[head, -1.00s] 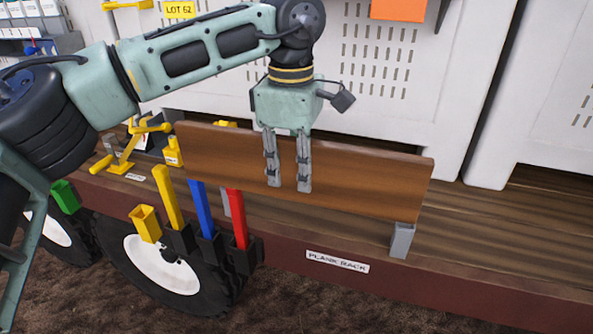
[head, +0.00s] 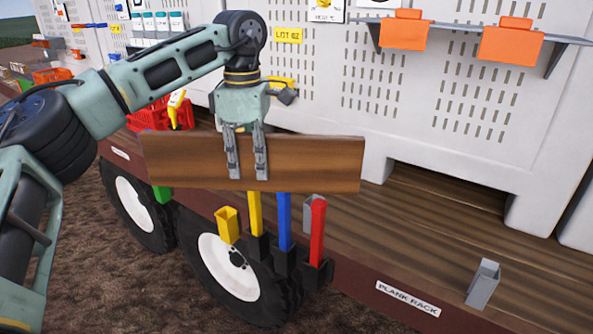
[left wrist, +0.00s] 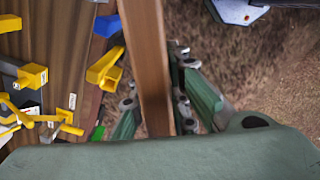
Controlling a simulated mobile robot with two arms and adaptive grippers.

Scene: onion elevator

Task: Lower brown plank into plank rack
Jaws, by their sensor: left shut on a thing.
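My left gripper (head: 249,177) is shut on the brown plank (head: 315,165), one finger pair showing on its near face left of its middle. The plank is held long side nearly level, raised in front of the wagon. In the left wrist view the plank (left wrist: 147,60) shows edge-on between the fingers. The plank rack shows as a grey bracket (head: 484,285) at the right and another grey bracket (head: 309,214) behind the red post. The plank is apart from the right bracket and lies to its left in the head view. My right gripper is not in view.
A yellow post (head: 255,213), blue post (head: 284,222) and red post (head: 318,232) stand in black holders at the wagon edge below the plank. A yellow socket (head: 228,225) sits beside them. The deck (head: 430,230) right of the plank is clear. A red crate (head: 150,115) is behind.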

